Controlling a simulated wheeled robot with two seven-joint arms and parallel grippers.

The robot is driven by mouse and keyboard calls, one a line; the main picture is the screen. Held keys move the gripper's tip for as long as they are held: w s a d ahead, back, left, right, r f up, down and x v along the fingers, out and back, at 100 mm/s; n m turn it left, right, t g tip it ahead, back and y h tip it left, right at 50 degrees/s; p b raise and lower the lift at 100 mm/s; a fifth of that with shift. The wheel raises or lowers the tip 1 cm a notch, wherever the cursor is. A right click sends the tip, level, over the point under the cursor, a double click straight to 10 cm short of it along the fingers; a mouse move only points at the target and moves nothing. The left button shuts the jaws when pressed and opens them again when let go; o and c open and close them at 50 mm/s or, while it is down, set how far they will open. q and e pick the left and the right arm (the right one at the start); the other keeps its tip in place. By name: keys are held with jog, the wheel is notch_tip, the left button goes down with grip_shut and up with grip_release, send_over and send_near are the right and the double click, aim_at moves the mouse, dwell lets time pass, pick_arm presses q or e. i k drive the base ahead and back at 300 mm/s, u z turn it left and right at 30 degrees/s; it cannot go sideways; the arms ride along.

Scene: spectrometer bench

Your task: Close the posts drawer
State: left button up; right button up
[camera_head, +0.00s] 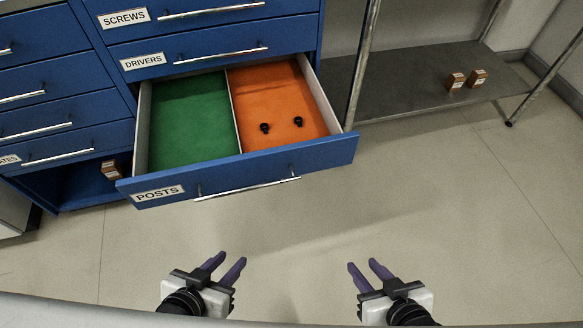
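The posts drawer (320,160) is pulled well out of the blue cabinet, below the drawer labelled DRIVERS. Its blue front carries a POSTS label (158,193) and a long silver bar handle (248,188). Inside, a divider separates a green compartment (190,118) on the left from an orange one (270,90) on the right. Two small black pieces (281,125) lie in the orange compartment. My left gripper (228,264) and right gripper (366,270) are both in front of the drawer, apart from it. Both have purple fingers spread open and hold nothing.
The drivers drawer (190,50) and the other cabinet drawers look shut. Small brown boxes (467,79) sit on a low grey shelf (420,90) at the right, with metal legs. Another brown box (111,169) is in the open cabinet space at left. The floor before the drawer is clear.

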aim_at(199, 137)
jog(key=z, duration=0.15)
jog(key=i, duration=0.4)
jog(key=u, duration=0.75)
jog(key=k, duration=0.5)
jog(key=u, duration=1.9)
jog(key=k, duration=1.1)
jog(key=z, duration=1.8)
jog(key=i, duration=0.5)
jog(key=z, duration=0.05)
